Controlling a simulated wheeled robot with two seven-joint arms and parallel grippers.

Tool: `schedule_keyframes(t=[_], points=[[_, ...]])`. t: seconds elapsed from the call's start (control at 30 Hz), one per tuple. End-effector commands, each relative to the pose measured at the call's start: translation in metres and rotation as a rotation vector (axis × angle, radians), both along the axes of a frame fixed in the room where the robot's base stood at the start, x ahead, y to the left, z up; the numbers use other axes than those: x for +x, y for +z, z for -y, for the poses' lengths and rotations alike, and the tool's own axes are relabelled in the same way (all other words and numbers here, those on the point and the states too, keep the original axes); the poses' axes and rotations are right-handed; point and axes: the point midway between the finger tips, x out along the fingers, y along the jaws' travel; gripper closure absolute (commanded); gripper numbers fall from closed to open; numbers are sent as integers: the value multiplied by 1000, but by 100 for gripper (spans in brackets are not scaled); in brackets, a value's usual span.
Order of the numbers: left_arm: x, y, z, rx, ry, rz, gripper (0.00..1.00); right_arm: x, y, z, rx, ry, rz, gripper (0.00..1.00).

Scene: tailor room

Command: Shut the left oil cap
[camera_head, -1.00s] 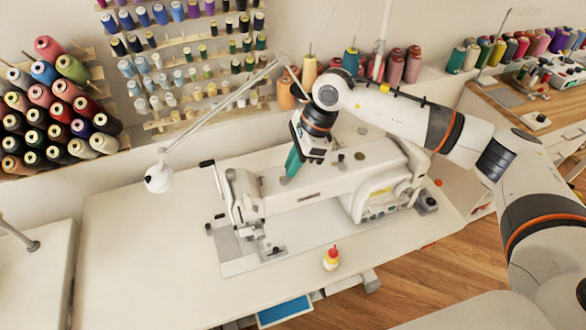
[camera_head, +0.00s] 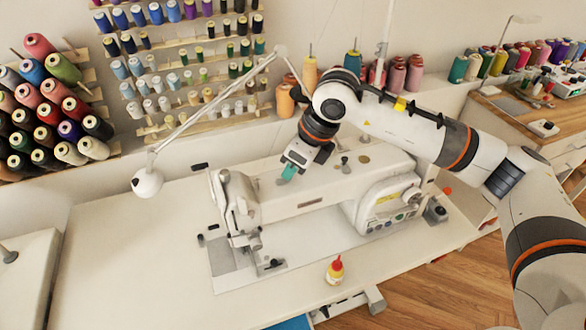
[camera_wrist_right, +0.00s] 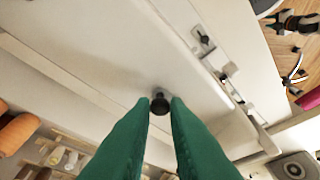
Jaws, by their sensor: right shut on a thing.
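The white sewing machine (camera_head: 310,197) stands on the table. My right gripper (camera_head: 288,174) is over the left part of the machine's top, green fingers pointing down. In the right wrist view, its green fingertips (camera_wrist_right: 160,103) close on a small dark round cap (camera_wrist_right: 159,103) against the white machine body. I take this cap to be the left oil cap; the gripper hides it in the head view. Whether the cap is seated cannot be told. A brown disc (camera_head: 364,160) and a small dark fitting (camera_head: 345,163) lie further right on the machine top. My left gripper is out of view.
A white lamp (camera_head: 147,183) on a thin arm stands left of the machine. A red-topped bottle (camera_head: 335,270) stands in front. Thread racks (camera_head: 185,75) line the wall behind. The table (camera_head: 150,270) is clear at left front.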

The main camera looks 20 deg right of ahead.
Motion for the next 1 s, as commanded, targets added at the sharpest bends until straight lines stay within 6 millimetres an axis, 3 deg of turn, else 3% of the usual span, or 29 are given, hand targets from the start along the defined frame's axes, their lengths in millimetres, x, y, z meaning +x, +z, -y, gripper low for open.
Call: schedule_keyframes(t=[0.47, 0.5, 0.6, 1.0], points=[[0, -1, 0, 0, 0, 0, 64, 0, 1, 0, 0, -15, 0, 100], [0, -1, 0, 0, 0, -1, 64, 0, 1, 0, 0, -15, 0, 81], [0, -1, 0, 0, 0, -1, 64, 0, 1, 0, 0, -14, 0, 65], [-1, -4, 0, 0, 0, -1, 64, -2, 9, 3, 2, -14, 2, 65]])
